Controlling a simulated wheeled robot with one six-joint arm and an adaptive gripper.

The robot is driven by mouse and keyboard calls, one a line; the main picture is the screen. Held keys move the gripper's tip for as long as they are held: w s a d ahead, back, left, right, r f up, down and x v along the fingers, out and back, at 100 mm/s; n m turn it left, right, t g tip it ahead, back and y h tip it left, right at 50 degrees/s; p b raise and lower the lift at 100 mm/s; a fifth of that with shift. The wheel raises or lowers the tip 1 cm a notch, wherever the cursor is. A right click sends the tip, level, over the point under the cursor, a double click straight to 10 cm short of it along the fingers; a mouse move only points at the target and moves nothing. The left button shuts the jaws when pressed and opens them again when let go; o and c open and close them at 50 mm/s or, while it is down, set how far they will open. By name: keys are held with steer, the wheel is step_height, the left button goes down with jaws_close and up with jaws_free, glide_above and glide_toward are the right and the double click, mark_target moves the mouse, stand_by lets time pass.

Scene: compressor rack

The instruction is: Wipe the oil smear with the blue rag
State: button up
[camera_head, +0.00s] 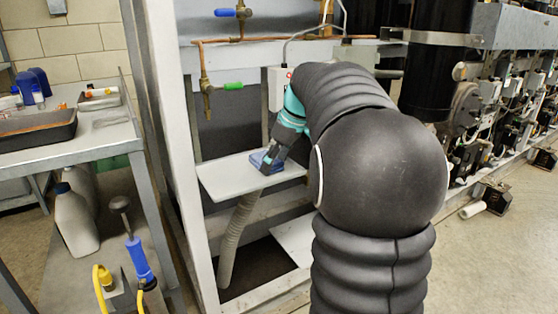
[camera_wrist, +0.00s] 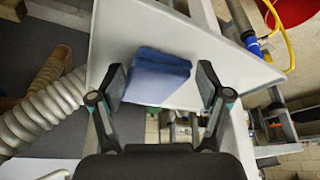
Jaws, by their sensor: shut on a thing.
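The blue rag (camera_wrist: 160,72) is a folded block between the two fingers of my gripper (camera_wrist: 162,88) in the wrist view. My gripper is shut on it. In the head view the rag (camera_head: 260,163) is at the white panel (camera_head: 222,183) inside the rack, near its right back part, and my gripper (camera_head: 270,158) comes down on it from the right. The rag looks to be on or just above the panel; I cannot tell whether it touches. I see no oil smear in either view; the rag and my arm cover part of the panel.
A ribbed grey hose (camera_head: 236,232) runs below the panel. The rack's white upright (camera_head: 178,150) stands left of it. Copper pipe with a green-handled valve (camera_head: 228,86) is above. A side bench (camera_head: 92,138) holds a dark tray (camera_head: 38,128).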

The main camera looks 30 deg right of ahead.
steer(key=shift+w+r, duration=0.1)
steer(key=shift+r+p, duration=1.8)
steer(key=shift+r, duration=1.15)
